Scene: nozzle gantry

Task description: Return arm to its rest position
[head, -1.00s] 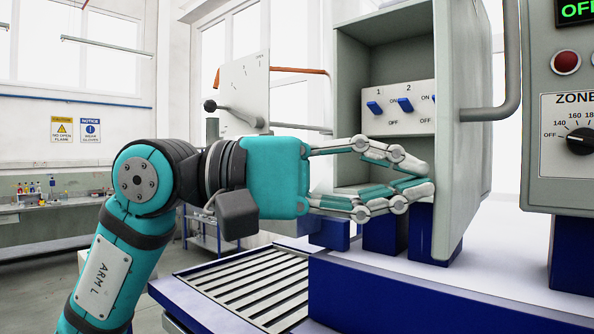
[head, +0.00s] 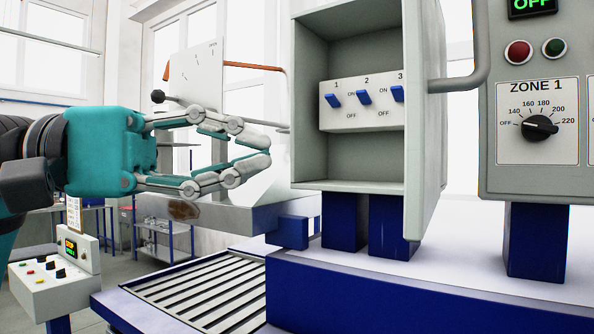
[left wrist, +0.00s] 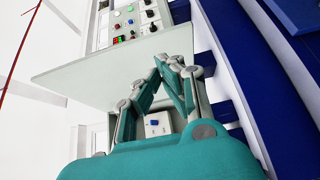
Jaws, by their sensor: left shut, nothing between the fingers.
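My left gripper (head: 262,148) is in the left half of the head view, to the left of the open grey switch box (head: 300,150) and apart from it. Its fingertips meet and hold nothing. In the left wrist view the fingers (left wrist: 172,62) also come together at the tips. The box holds a white panel (head: 362,122) with blue switches labelled 1, 2 and 3, their handles appearing tilted upward toward ON. My right gripper is not in view.
A zone control panel (head: 536,130) with a dial stands at the right. A slatted roller bed (head: 200,292) lies below the gripper. A small control stand (head: 55,275) is at the lower left. A plate with a black-knobbed lever (head: 195,75) is behind the gripper.

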